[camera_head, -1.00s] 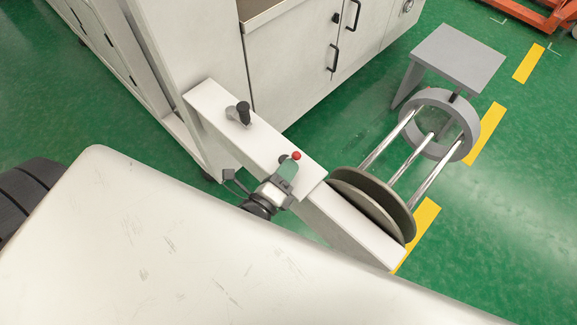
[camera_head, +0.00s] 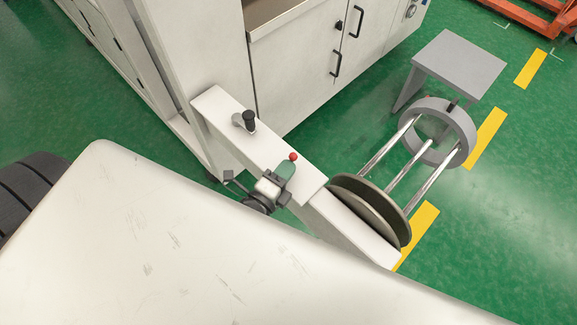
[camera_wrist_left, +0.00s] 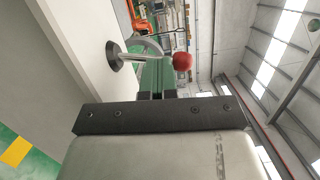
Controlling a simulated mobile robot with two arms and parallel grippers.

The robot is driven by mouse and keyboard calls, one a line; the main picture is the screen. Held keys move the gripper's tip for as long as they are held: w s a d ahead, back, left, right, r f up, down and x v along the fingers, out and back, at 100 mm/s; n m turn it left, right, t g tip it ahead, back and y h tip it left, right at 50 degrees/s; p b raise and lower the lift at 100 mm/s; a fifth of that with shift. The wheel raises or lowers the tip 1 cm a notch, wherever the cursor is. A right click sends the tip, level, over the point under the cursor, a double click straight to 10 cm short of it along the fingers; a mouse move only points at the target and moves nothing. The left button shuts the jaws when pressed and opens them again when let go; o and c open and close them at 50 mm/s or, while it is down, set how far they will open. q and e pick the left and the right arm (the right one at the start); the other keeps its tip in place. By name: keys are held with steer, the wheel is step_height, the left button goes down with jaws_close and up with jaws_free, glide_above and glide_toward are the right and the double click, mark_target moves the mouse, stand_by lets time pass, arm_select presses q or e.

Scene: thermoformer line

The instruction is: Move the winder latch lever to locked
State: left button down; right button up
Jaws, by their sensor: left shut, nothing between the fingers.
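The latch lever shows as a red ball knob (camera_head: 293,157) above the white winder beam. In the left wrist view the red knob (camera_wrist_left: 182,61) sits on a thin metal rod from a round dark base on a pale surface. My left gripper (camera_head: 287,169) comes in from the front, with green fingers shut and empty. In the wrist view the fingers (camera_wrist_left: 156,74) are right beside the rod, just below the knob; I cannot tell whether they touch it. The fingers hide part of the lever in the head view. My right gripper is not in view.
A black-knobbed handle (camera_head: 249,120) stands on the white beam (camera_head: 217,105), left of the lever. A round flange (camera_head: 365,208) with metal rods is to the right. The white cabinet (camera_head: 295,70) rises behind. Green floor is open at right, with a grey stand (camera_head: 460,62).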

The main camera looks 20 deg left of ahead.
arm_select(q)
steer(key=n, duration=0.1)
steer(key=a+n+p, duration=0.1)
steer(key=p, duration=0.1)
steer(key=shift+w+a+r+n+g, duration=0.15)
steer(key=shift+w+r+n+g, duration=0.15)
steer(key=shift+r+n, duration=0.1)
steer(key=shift+w+a+n+p, duration=0.1)
steer(key=shift+a+n+p, duration=0.2)
steer(key=shift+n+p, duration=0.25)
steer(key=shift+w+a+n+p, duration=0.1)
steer(key=shift+a+n+p, duration=0.2)
steer(key=shift+n, duration=0.45)
steer(key=shift+a+f+g, duration=0.1)
steer(key=shift+g, duration=0.2)
steer(key=shift+w+a+f, duration=0.1)
steer(key=shift+a, duration=0.1)
